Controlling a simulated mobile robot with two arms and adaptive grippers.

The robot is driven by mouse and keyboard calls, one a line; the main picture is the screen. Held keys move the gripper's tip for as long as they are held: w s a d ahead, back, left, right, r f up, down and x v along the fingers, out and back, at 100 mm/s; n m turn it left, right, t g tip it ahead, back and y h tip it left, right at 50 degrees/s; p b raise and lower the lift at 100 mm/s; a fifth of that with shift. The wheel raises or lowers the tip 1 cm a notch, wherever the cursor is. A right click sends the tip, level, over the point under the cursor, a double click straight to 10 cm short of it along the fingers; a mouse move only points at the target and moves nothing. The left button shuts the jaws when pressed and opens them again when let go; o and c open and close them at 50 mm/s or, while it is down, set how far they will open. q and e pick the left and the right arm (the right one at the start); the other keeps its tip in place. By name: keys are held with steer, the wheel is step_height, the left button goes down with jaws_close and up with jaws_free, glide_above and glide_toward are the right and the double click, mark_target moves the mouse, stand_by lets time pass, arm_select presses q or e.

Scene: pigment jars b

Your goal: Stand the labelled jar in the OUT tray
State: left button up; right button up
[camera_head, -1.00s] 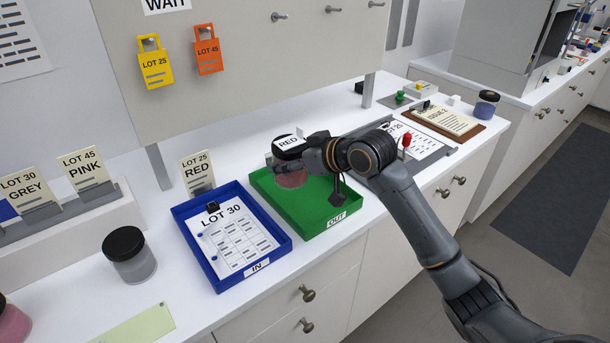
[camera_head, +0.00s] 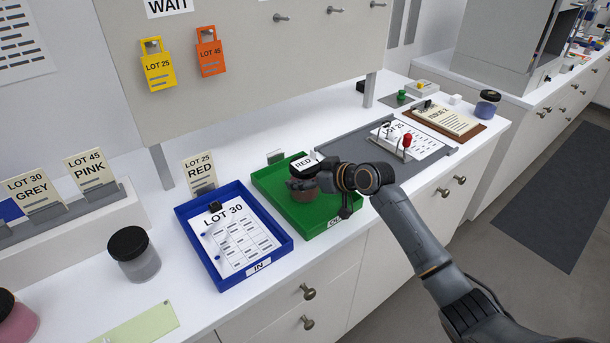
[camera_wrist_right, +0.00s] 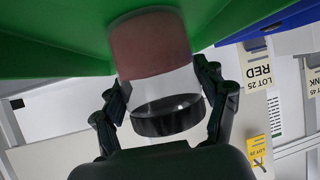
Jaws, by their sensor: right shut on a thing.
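The labelled jar (camera_head: 304,194) has a black lid, a reddish-pink filling and a white card reading RED at its top. My right gripper (camera_head: 306,184) is shut around the jar near its lid, over the green OUT tray (camera_head: 273,188). In the right wrist view the gripper (camera_wrist_right: 163,90) has a finger on each side of the jar (camera_wrist_right: 150,50). There the jar's base is close to the green tray surface; I cannot tell whether it touches. The arm hides the tray's right part and some of the OUT tag. My left gripper is not in view.
The blue IN tray (camera_head: 281,254) with a LOT 30 sheet stands just left of the green tray. A grey-filled jar (camera_head: 134,254) stands farther left. A grey board (camera_head: 362,158) with a LOT 25 sheet and a red-knobbed part lies to the right.

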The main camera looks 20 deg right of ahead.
steer(key=o, duration=1.3)
steer(key=shift+f, duration=0.15)
steer(key=shift+o, duration=0.2)
steer(key=shift+r, duration=0.2)
steer(key=b+v, duration=0.1)
steer(key=v, duration=1.1)
steer(key=shift+d+f, duration=0.1)
